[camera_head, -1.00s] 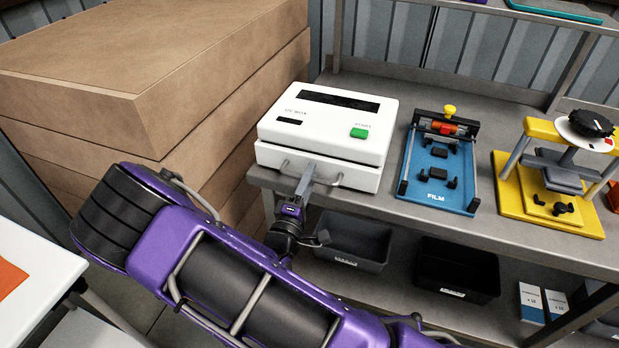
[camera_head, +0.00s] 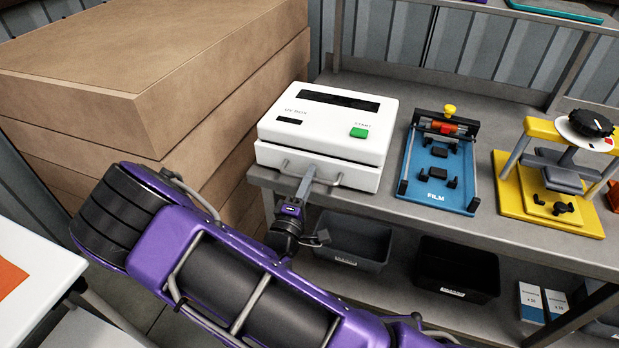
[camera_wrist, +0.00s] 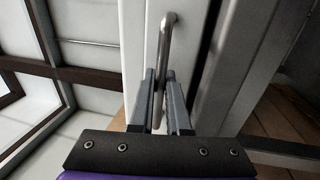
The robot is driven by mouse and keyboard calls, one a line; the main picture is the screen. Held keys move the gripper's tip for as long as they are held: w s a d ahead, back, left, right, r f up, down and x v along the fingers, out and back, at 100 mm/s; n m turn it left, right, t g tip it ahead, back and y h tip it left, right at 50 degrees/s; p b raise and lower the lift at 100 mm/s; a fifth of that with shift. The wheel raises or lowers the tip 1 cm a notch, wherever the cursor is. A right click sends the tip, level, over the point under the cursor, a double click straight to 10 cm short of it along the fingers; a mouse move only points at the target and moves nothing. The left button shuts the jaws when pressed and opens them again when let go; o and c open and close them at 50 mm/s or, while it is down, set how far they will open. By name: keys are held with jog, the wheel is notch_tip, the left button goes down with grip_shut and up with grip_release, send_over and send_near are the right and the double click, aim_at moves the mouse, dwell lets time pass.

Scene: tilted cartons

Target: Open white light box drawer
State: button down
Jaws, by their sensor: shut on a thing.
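The white light box (camera_head: 325,130) stands on the grey bench at its left end, with a black slot and a green button on top. Its drawer front (camera_head: 352,176) faces me along the lower edge and looks flush with the body. The drawer carries a metal bar handle (camera_wrist: 166,40). My gripper (camera_head: 306,180) is at the handle, pointing at the box. In the wrist view my gripper (camera_wrist: 162,84) has its two fingers on either side of the handle bar, shut on it. The fingers cover part of the handle in the head view.
Large brown cartons (camera_head: 150,75) are stacked close on the left. A blue film tool (camera_head: 438,165) and a yellow press (camera_head: 550,195) stand right of the box on the bench (camera_head: 480,226). Dark bins (camera_head: 455,270) sit on the shelf below. A white table (camera_head: 30,265) is at lower left.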

dwell(0.8)
jog(key=r+b+v, duration=0.1)
jog(key=r+v, duration=0.1)
jog(key=v, duration=0.8)
jog(key=r+b+v, duration=0.1)
jog(key=r+v, duration=0.1)
jog(key=v, duration=0.8)
jog(key=shift+s, duration=0.35)
jog(key=c, duration=0.9)
grip_release()
jog(key=b+v, duration=0.1)
jog(key=v, duration=1.6)
jog(key=shift+s+a, duration=0.1)
jog(key=shift+s, duration=0.1)
jog(key=shift+w, duration=0.1)
